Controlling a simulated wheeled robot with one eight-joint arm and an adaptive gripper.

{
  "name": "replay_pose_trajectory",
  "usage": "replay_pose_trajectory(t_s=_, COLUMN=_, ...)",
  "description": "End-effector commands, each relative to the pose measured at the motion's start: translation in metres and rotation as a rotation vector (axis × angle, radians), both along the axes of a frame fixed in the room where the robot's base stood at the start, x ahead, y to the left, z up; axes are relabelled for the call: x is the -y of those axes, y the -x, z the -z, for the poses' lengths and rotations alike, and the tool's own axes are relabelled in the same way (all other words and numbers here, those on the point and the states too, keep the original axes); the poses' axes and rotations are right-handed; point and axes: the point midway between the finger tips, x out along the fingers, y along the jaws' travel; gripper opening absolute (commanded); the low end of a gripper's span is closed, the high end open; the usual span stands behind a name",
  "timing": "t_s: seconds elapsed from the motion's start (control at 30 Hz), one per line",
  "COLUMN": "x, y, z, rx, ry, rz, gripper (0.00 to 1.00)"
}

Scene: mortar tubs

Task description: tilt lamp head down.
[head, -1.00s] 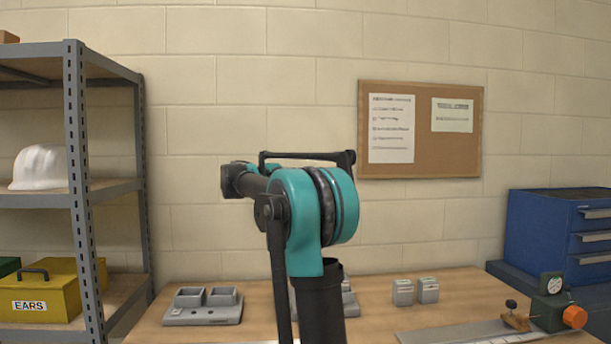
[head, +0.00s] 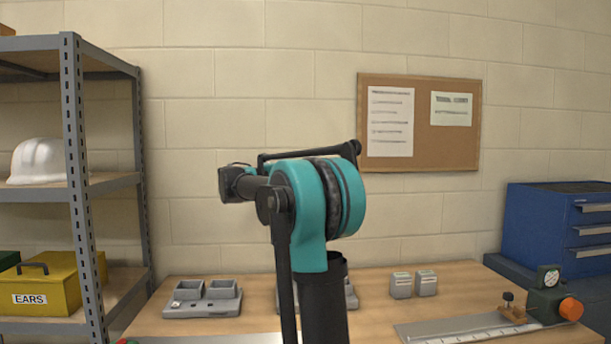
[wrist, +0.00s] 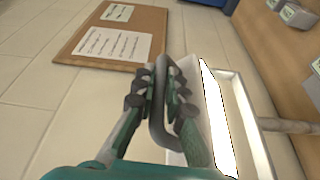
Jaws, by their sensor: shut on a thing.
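In the wrist view the lamp head (wrist: 247,118) is a pale frame around a bright white glowing panel (wrist: 216,115). A dark grey loop handle (wrist: 158,128) stands on its left side, and a thin pole (wrist: 288,125) shows at its right. My gripper (wrist: 160,88) has its two dark padded fingers on either side of the handle and is shut on it. In the head view my own arm fills the middle, and neither the gripper nor the lamp head can be made out there.
A wooden bench (head: 375,318) carries grey chargers (head: 203,298), small grey batteries (head: 413,284) and a metal ruler fixture (head: 470,328). A blue drawer cabinet (head: 560,230) stands right. A shelf (head: 75,190) with a white helmet (head: 38,162) and yellow case (head: 55,285) stands left. A corkboard (head: 419,123) hangs behind.

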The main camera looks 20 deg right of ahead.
Motion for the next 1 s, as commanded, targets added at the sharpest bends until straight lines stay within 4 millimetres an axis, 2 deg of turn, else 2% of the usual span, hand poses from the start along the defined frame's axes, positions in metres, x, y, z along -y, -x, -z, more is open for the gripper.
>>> replay_pose_trajectory(t_s=0.03, x=0.0, y=0.0, z=0.001, rx=0.0, ry=-0.002, rz=-0.001, gripper=0.12)
replay_pose_trajectory(t_s=0.1, x=0.0, y=0.0, z=0.001, rx=0.0, ry=-0.002, rz=-0.001, gripper=0.2)
replay_pose_trajectory(t_s=0.47, x=-0.004, y=0.0, z=0.0, rx=0.0, ry=-0.001, rz=-0.002, gripper=0.2)
replay_pose_trajectory(t_s=0.63, x=-0.026, y=0.001, z=0.001, rx=0.0, ry=-0.001, rz=-0.004, gripper=0.2)
replay_pose_trajectory(t_s=1.0, x=-0.098, y=0.008, z=0.002, rx=0.0, ry=-0.001, rz=-0.004, gripper=0.2)
